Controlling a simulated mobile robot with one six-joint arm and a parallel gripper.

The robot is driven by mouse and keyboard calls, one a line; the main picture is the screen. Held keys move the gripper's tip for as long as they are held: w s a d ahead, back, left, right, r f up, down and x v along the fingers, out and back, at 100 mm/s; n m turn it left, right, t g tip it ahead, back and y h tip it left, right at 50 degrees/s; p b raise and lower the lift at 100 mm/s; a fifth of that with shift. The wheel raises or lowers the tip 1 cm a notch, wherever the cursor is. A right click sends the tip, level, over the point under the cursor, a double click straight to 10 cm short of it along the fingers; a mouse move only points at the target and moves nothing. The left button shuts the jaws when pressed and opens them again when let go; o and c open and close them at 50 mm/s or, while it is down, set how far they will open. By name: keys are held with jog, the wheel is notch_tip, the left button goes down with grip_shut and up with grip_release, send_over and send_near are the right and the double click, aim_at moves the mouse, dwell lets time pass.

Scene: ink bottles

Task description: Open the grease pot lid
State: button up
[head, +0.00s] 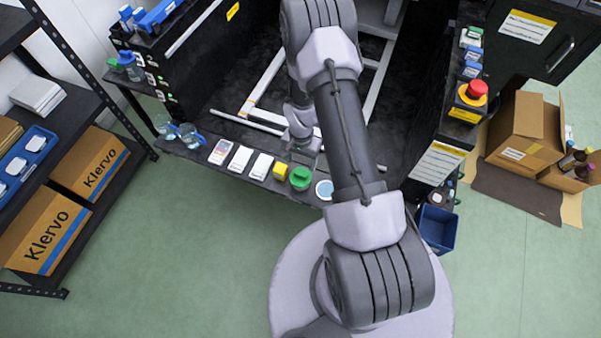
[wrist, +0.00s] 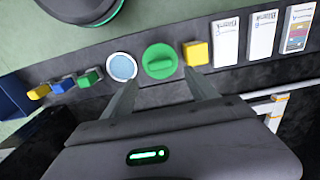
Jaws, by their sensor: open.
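The grease pot's round green lid (head: 300,178) sits on the dark front ledge, and it also shows in the wrist view (wrist: 160,61) with a raised bar grip across its top. My gripper (wrist: 165,88) is open and empty. In the wrist view its two fingers point towards the lid, one on each side of it and short of it. In the head view my gripper (head: 303,150) is just behind the lid, partly hard to make out against the dark machine. The pot's body under the lid is mostly hidden.
A yellow cube (wrist: 196,53) and a pale blue round dish (wrist: 122,67) flank the lid closely. White cards (head: 262,166) lie further left on the ledge. A blue bin (head: 438,228) hangs at right. A red button (head: 476,90) stands on the right-hand side.

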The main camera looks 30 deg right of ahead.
aim_at(301, 174)
notch_tip(301, 174, down, 8)
jog(key=shift+r+b, duration=0.2)
jog(key=shift+b, duration=0.9)
grip_shut()
